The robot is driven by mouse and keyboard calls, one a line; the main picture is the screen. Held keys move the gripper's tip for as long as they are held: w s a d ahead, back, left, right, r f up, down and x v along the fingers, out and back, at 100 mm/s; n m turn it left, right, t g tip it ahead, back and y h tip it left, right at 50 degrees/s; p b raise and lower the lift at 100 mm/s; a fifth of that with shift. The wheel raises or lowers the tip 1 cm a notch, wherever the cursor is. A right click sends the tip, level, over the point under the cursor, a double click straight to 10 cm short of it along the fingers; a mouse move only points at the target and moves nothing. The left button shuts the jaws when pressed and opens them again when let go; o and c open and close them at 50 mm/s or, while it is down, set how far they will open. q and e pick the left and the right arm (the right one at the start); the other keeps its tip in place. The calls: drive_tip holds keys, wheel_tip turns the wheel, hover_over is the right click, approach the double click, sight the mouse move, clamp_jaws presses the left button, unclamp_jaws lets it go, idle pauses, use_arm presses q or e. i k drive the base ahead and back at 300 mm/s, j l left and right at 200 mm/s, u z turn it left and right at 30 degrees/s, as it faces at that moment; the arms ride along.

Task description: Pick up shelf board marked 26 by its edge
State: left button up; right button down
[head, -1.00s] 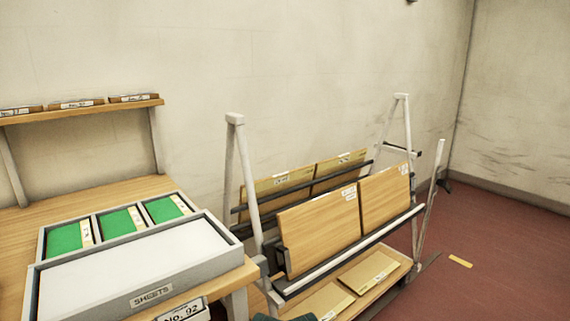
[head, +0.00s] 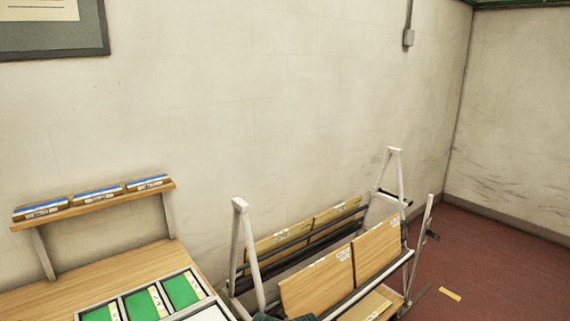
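A white-framed rack holds several wooden shelf boards with small white labels. In the front row are a left board (head: 316,288) and a right board (head: 377,252), both leaning upright. Behind them stand a left board (head: 268,244) and a right board (head: 335,214), mostly hidden by the front row and rails. Another board (head: 366,307) lies low in the rack, partly cut off. The labels are too small to read, so I cannot tell which board is marked 26.
A wooden table (head: 105,278) at the left bears a grey tray with green compartments (head: 183,290), cut off below. A small shelf (head: 100,207) above it holds several blue-topped items. The rack's white frame (head: 249,255) rises beside the table. Red floor (head: 490,265) is open at right.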

sight(372, 251)
drive_tip(key=l+u, duration=0.1)
drive_tip(key=l, duration=0.3)
drive_tip(key=i+l+u, duration=0.2)
drive_tip(key=l, duration=0.35)
drive_tip(key=l+u, duration=0.15)
drive_tip(key=l, duration=0.45)
drive_tip(key=i+l+u, duration=0.2)
drive_tip(key=l, duration=0.4)
drive_tip(key=i+l+u, duration=0.35)
drive_tip(key=i+l, duration=0.2)
drive_tip(key=i+l+u, duration=0.1)
drive_tip(key=i, duration=0.35)
drive_tip(key=l, duration=0.1)
